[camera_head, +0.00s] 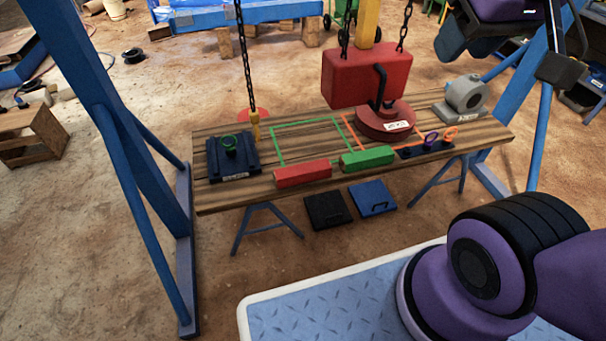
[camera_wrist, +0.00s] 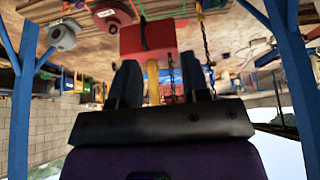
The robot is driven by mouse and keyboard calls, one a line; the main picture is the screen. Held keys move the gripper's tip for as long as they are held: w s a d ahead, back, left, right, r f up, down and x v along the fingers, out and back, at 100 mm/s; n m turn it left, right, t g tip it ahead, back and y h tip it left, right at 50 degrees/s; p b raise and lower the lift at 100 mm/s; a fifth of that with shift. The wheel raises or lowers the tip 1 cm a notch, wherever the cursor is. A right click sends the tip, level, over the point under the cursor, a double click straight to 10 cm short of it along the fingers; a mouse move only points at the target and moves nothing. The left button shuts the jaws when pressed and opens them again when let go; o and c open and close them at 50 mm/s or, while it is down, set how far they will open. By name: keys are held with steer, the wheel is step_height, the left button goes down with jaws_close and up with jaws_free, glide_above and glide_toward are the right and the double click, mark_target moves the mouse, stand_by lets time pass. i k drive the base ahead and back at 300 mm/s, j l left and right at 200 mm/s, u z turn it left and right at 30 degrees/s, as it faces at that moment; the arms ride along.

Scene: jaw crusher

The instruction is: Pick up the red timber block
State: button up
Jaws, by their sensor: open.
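The red timber block (camera_head: 303,174) lies near the front edge of the wooden table (camera_head: 240,193), just left of the green block (camera_head: 367,159). My gripper (camera_wrist: 160,75) is open and empty in the wrist view, which looks upside down. In the head view my gripper is at the top right, high above the table and well away from the red timber block. I cannot make out the red timber block in the wrist view.
A big red hoist block (camera_head: 367,75) hangs on chains over a round red base (camera_head: 385,122). A yellow hook (camera_head: 256,128) hangs on another chain. Blue frame legs (camera_head: 120,140) flank the table. A dark box (camera_head: 232,158) and grey machine (camera_head: 465,97) stand at its ends.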

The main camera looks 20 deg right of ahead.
mark_target(293, 175)
steer(key=i+u, duration=0.25)
steer(key=i, duration=0.15)
steer(key=i+l+u, duration=0.3)
steer(key=i, duration=0.15)
steer(key=j, duration=0.1)
